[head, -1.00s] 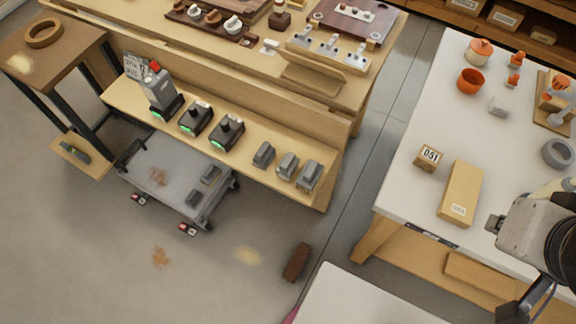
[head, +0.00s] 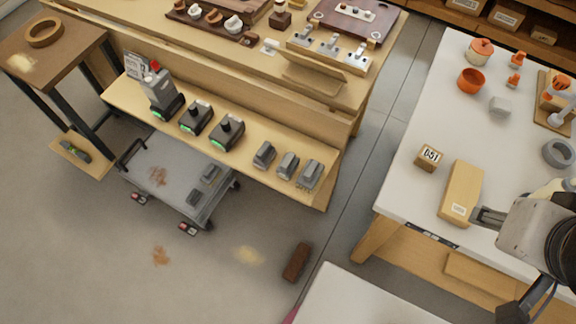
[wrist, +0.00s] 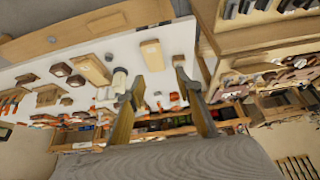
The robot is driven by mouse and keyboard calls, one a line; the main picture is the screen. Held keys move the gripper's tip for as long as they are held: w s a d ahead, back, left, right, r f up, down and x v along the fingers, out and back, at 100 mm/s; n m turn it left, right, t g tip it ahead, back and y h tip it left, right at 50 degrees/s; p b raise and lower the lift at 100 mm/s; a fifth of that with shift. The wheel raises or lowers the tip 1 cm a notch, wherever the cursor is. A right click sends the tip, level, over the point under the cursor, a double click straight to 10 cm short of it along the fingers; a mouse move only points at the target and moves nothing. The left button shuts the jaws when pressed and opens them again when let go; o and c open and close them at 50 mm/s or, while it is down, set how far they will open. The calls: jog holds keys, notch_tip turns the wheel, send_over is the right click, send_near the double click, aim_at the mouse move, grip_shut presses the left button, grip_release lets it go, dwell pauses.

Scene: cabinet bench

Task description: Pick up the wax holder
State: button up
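I cannot tell for certain which object is the wax holder. Candidates on the white table (head: 419,184) are a small pale grey block (head: 500,106) near its middle and a thick grey ring (head: 558,153) at the right edge. My gripper (head: 480,216) is low at the right of the head view, beside the right side of a long tan wooden box (head: 461,193); contact cannot be told. In the wrist view my gripper (wrist: 157,86) has its two fingers well apart, with nothing held between them.
A small wooden block marked with a number (head: 429,158) stands left of the box. An orange cup (head: 471,81), a lidded orange pot (head: 481,51) and small orange figures are farther back. A wooden bench (head: 330,140) with several devices stands left across a floor gap.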

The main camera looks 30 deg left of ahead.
jog(key=o, duration=0.5)
jog(key=shift+w, duration=0.1)
